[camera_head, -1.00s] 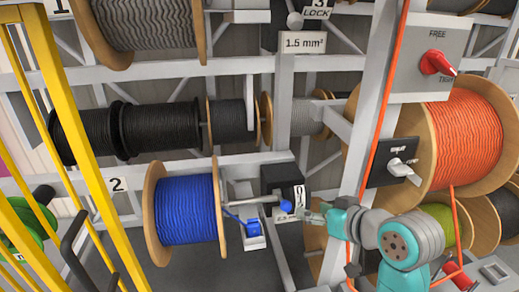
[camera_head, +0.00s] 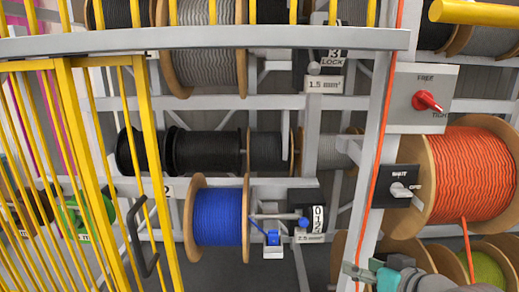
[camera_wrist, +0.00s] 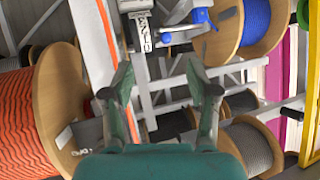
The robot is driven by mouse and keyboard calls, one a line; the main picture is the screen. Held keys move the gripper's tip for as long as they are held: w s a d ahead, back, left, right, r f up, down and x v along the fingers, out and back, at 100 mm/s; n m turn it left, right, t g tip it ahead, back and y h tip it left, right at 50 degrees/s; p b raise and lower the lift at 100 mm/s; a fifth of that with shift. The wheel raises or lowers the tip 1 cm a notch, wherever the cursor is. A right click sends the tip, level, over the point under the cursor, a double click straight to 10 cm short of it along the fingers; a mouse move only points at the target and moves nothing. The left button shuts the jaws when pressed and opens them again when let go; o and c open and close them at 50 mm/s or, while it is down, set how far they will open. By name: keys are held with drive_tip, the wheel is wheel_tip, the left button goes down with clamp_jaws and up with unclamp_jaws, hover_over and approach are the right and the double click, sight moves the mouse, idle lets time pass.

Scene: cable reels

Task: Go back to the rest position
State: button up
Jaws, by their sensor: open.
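My gripper (camera_wrist: 160,88) is open in the wrist view, with nothing between its fingers. In the head view my gripper (camera_head: 362,273) shows only partly at the bottom edge, right of centre, in front of the rack and apart from the blue reel. The blue cable reel (camera_head: 218,217) hangs low in the rack, left of my gripper. It also shows at the top right of the wrist view (camera_wrist: 259,20). A counter (camera_head: 318,218) with a blue-knobbed lever stands right of the blue reel.
A yellow barred gate (camera_head: 150,150) with a dark handle (camera_head: 137,240) fills the left. A grey rail (camera_head: 200,41) crosses the top. The orange reel (camera_head: 470,170), a grey post (camera_head: 375,170) and a red FREE/TIGHT switch (camera_head: 428,101) stand at the right.

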drive_tip(key=s+a+f+m+t+h, duration=0.1)
drive_tip(key=s+f+m, duration=0.1)
drive_tip(key=s+f, duration=0.7)
drive_tip(key=s+a+f+m+t+h, duration=0.15)
drive_tip(key=s+f, duration=0.35)
drive_tip(key=f, duration=0.8)
drive_tip(key=s+a+n+h, duration=0.1)
drive_tip(key=s+n, duration=0.1)
drive_tip(key=s, duration=2.5)
drive_tip(key=shift+s+r+t, duration=0.3)
drive_tip(key=shift+s+t, duration=0.05)
drive_tip(key=shift+s, duration=0.05)
